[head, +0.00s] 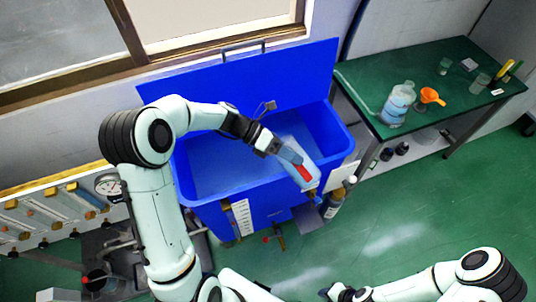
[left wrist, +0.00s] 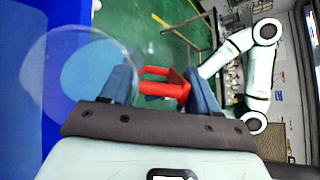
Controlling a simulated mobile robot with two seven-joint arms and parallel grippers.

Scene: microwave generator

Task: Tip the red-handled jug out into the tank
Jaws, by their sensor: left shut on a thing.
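The clear jug with a red handle (head: 303,173) is held over the right front part of the open blue tank (head: 181,176). My left gripper (head: 292,158) is shut on the red handle. In the left wrist view the handle (left wrist: 160,82) lies between the two blue-grey fingers, and the clear round jug body (left wrist: 75,75) is to the left, with blue tank wall behind it. The jug's exact tilt and any liquid in it are hard to tell. My right gripper (head: 337,292) is low at the bottom of the head view, away from the tank, its fingers unclear.
The tank's blue lid (head: 240,80) stands open against the wall. A green table (head: 440,105) at the right holds a large clear bottle (head: 397,104), an orange funnel (head: 432,96) and small beakers. A dark bottle (head: 333,203) stands by the tank's front right corner. Green floor is free at the right.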

